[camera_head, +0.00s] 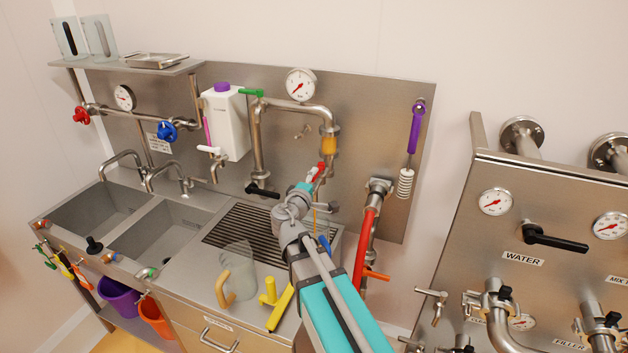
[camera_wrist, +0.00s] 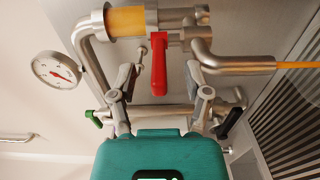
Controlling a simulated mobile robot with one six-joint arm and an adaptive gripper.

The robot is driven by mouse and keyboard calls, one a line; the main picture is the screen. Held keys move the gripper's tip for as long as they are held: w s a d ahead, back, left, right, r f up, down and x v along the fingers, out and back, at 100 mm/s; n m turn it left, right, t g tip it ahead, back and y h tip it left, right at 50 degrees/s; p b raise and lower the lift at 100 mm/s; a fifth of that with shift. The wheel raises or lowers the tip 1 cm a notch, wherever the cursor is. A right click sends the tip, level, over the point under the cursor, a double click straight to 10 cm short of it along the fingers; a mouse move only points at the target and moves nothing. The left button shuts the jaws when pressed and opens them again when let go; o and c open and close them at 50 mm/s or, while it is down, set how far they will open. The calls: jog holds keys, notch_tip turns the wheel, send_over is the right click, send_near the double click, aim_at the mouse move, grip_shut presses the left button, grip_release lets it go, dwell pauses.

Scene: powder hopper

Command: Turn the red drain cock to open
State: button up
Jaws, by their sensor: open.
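The red drain cock (camera_wrist: 159,66) has a lever handle below the amber sight glass (camera_wrist: 127,21) on a steel pipe. In the wrist view the lever points straight down the picture, crosswise to the pipe. My gripper (camera_wrist: 160,82) is open, with one finger on each side of the lever and visible gaps between. In the head view the red cock (camera_head: 320,168) shows just past my gripper (camera_head: 305,190), which partly hides it. The sight glass (camera_head: 329,144) is above it. I cannot tell how deep the lever sits between the fingers.
A thin orange line (camera_head: 314,217) hangs from the outlet pipe over the slotted drain grate (camera_head: 240,229). A clear jug (camera_head: 238,268) stands on the counter left of my arm. A red hose (camera_head: 364,250) hangs to the right. A black lever (camera_head: 263,190) sits on the pipe to the left.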

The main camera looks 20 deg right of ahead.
jog(key=v, duration=0.8)
jog(key=shift+s, duration=0.25)
jog(key=shift+a, duration=0.1)
jog(key=s+d+f+m+g+y+b, duration=0.1)
jog(key=s+d+f+m+g, duration=0.1)
jog(key=d+f+m+g, duration=0.3)
jog(key=s+d+f+m+g+y, duration=0.1)
jog(key=s+d+f+m+g, duration=0.15)
jog(key=f, duration=0.45)
jog(key=s+a+f+m+g+y+b, duration=0.2)
jog(key=s+a+f+m+g+y, duration=0.1)
jog(key=s+a+f+g+y, duration=0.3)
jog(key=shift+s+a+f+g+y, duration=0.25)
jog(key=shift+s+f+g+y, duration=0.3)
jog(key=shift+s+f+y, duration=0.95)
jog(key=shift+s+f, duration=0.15)
jog(key=shift+f, duration=0.1)
